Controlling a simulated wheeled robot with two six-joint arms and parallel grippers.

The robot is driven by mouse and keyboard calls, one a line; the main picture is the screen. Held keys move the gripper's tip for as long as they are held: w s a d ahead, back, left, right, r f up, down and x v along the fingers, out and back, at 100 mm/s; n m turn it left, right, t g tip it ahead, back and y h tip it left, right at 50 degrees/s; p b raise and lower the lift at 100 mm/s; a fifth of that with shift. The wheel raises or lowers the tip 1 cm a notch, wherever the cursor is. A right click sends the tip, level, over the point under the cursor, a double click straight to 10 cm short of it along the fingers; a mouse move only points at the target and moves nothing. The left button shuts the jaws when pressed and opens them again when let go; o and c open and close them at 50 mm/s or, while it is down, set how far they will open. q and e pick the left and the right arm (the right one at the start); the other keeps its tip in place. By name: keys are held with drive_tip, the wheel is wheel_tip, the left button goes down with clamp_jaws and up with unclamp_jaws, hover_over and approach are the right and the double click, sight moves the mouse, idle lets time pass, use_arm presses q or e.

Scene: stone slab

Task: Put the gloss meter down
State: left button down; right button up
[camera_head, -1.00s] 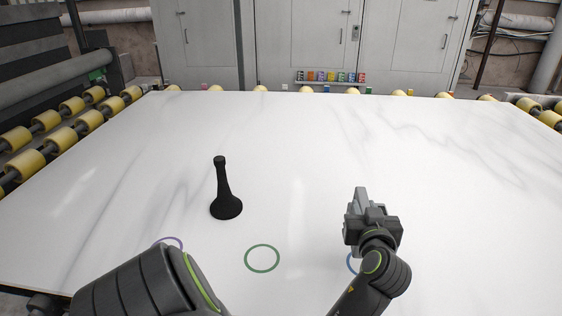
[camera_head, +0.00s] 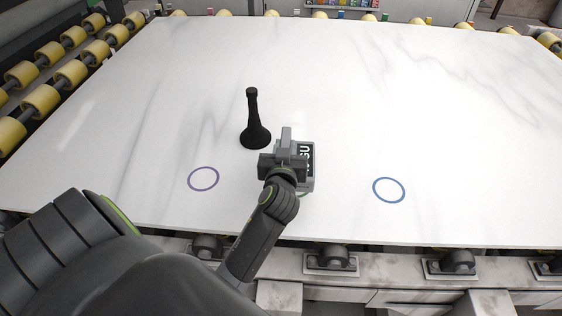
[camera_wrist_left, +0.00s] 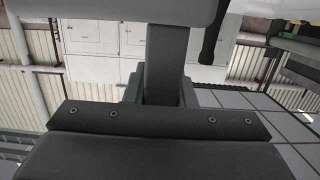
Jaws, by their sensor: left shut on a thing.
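The gloss meter (camera_head: 307,172) is a grey box with a dark side marked with white letters. My left gripper (camera_head: 285,148) is shut on it, and the gripper and wrist hide its left part. It is over the green ring (camera_head: 304,194), of which only a small arc shows beneath it. I cannot tell whether its base touches the slab. In the left wrist view, dark gripper parts (camera_wrist_left: 160,110) fill the middle and bottom. My right gripper is not in view.
A black flared stand (camera_head: 255,122) is upright on the white marble slab (camera_head: 440,130), just behind and left of the gripper. A purple ring (camera_head: 203,179) lies to the left and a blue ring (camera_head: 388,190) to the right, both empty. Yellow rollers (camera_head: 40,100) line the left edge.

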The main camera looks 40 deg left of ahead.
use_arm(q)
drive_tip(key=shift+f, duration=2.85)
drive_tip(key=shift+f+b, duration=0.1)
drive_tip(key=shift+b, duration=0.25)
drive_tip(key=c, duration=1.6)
unclamp_jaws()
drive_tip(key=shift+f, duration=0.1)
drive_tip(key=shift+c, duration=0.2)
drive_tip(key=o, duration=0.4)
drive_tip(key=shift+o, duration=0.2)
